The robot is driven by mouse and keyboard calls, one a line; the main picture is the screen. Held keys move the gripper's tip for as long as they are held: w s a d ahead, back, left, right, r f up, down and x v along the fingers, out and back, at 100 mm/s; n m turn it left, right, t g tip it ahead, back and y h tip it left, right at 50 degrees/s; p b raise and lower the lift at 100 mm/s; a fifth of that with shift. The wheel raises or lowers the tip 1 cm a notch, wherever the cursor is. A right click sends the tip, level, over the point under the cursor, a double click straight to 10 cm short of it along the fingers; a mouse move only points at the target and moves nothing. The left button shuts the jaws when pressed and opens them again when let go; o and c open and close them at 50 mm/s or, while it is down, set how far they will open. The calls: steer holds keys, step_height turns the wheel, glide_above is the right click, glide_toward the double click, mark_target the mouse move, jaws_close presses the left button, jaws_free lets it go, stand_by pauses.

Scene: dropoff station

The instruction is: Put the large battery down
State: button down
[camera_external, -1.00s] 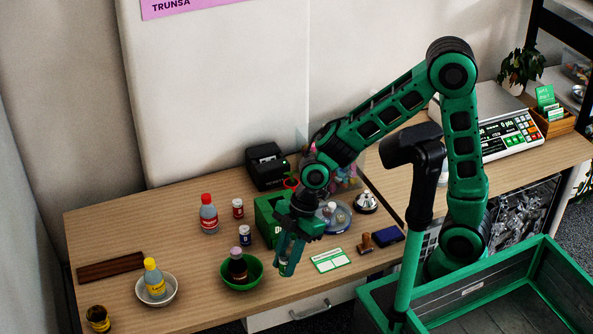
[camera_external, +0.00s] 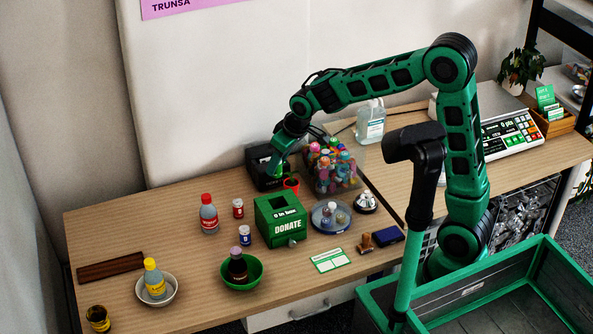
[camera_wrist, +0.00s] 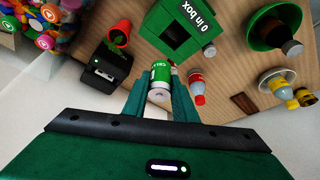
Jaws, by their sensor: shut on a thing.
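My gripper (camera_external: 277,168) is over the back of the desk, by the black printer. In the wrist view my gripper (camera_wrist: 160,100) is shut on the large battery (camera_wrist: 160,76), a green and white cylinder between the two green fingers. In the external view the battery cannot be made out clearly at the fingertips. The wooden desk (camera_external: 120,230) lies below; whether the battery touches anything is not clear.
The black printer (camera_external: 255,172) and a small red pot (camera_external: 291,184) are close by. The green donation box (camera_external: 280,222), a red-capped bottle (camera_external: 208,215) and a clear bin of colourful items (camera_external: 333,165) stand around. The desk's left middle (camera_external: 110,220) has free room.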

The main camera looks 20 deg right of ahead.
steer(key=w+d+f, duration=0.4)
steer(key=w+d, duration=0.1)
steer(key=w+d+f, duration=0.2)
steer(key=shift+w+d+f, duration=0.25)
steer(key=shift+w+d, duration=0.05)
steer(key=shift+d, duration=0.05)
steer(key=shift+f, duration=2.05)
steer(key=shift+f, duration=0.1)
steer(key=c, duration=1.5)
jaws_free()
steer(key=shift+o, duration=0.3)
steer(key=v, duration=1.2)
steer(key=shift+s+d, duration=0.1)
steer(key=shift+d, duration=0.05)
